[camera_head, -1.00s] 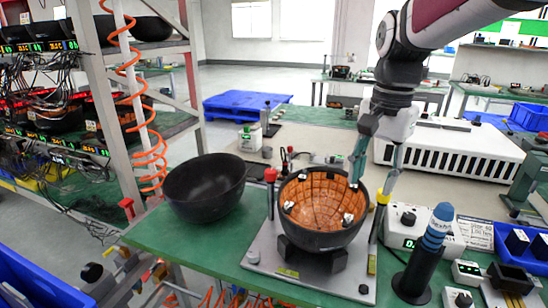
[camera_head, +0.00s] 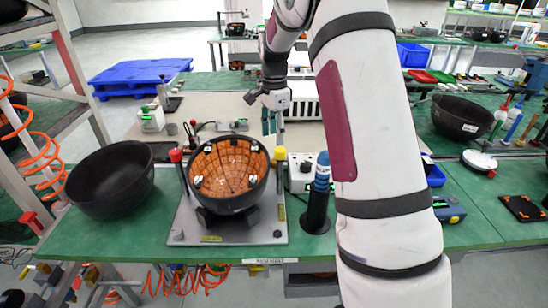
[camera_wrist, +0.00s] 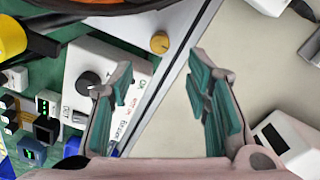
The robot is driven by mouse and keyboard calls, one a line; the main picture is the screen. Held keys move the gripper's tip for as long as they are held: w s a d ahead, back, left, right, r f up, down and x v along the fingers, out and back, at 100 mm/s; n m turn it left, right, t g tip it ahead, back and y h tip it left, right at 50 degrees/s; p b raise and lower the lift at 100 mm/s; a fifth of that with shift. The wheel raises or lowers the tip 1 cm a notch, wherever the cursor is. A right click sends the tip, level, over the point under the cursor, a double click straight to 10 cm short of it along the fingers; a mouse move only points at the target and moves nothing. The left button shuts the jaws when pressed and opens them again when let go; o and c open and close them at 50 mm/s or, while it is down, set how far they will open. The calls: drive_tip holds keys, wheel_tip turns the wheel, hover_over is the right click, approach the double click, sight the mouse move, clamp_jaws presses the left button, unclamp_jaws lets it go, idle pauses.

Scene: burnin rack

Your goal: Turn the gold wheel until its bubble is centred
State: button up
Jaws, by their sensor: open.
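A small round gold wheel (camera_wrist: 159,42) shows in the wrist view, beside a white control box and close to a pale metal strip. It lies ahead of my gripper (camera_wrist: 168,85), apart from the fingers. No bubble can be made out. My gripper's two teal-padded fingers are spread apart with nothing between them. In the head view my gripper (camera_head: 273,122) points down behind the fixture and a little right of its bowl. The gold wheel cannot be picked out there.
An orange-lined bowl (camera_head: 229,173) sits on a grey fixture plate (camera_head: 190,222) between red-capped and yellow-capped posts. An empty black bowl (camera_head: 112,182) is at left. A dark blue-topped cylinder (camera_head: 319,190) stands right. The white control box (camera_wrist: 105,65) lies close to my left finger.

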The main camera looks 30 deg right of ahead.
sight(274, 161)
wheel_tip(274, 161, down, 9)
drive_tip(key=shift+f, duration=0.15)
idle(0.4)
clamp_jaws()
